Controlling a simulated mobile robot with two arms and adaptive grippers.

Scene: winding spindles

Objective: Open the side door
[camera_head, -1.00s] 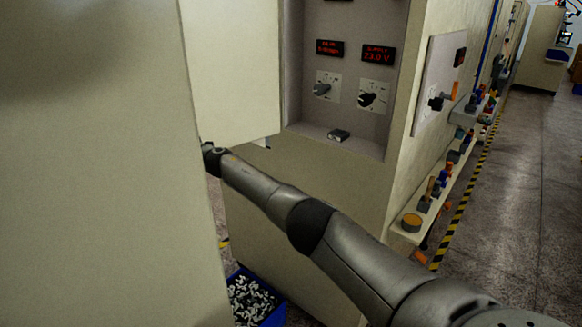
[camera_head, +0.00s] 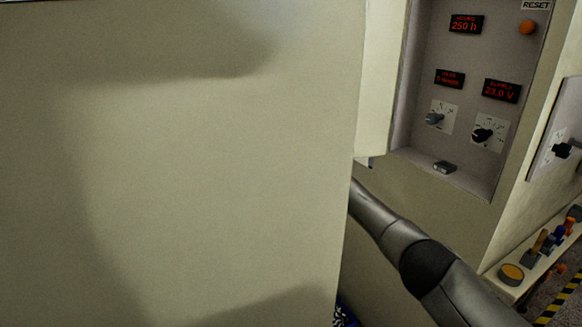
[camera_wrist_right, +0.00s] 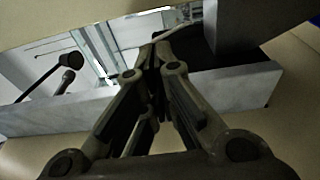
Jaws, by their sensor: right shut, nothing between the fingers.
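A large flat beige panel (camera_head: 200,150), which looks like the side door, stands swung out close in front of me and fills the left of the head view. It hides what lies behind it. My right arm reaches behind its right edge, so the right gripper is hidden there. In the right wrist view my right gripper (camera_wrist_right: 158,50) has its fingers together, with nothing between them. It is in front of an opening that shows a bright interior (camera_wrist_right: 98,45) with metal rails and dark knobs. Whether it touches the panel I cannot tell. My left gripper is out of view.
A control recess (camera_head: 445,168) with red displays, knobs and an orange button is at the right. A smaller beige panel (camera_head: 375,90) stands at its left edge. A shelf (camera_head: 511,285) with coloured parts runs along the machine's right side. Striped floor tape shows lower right.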

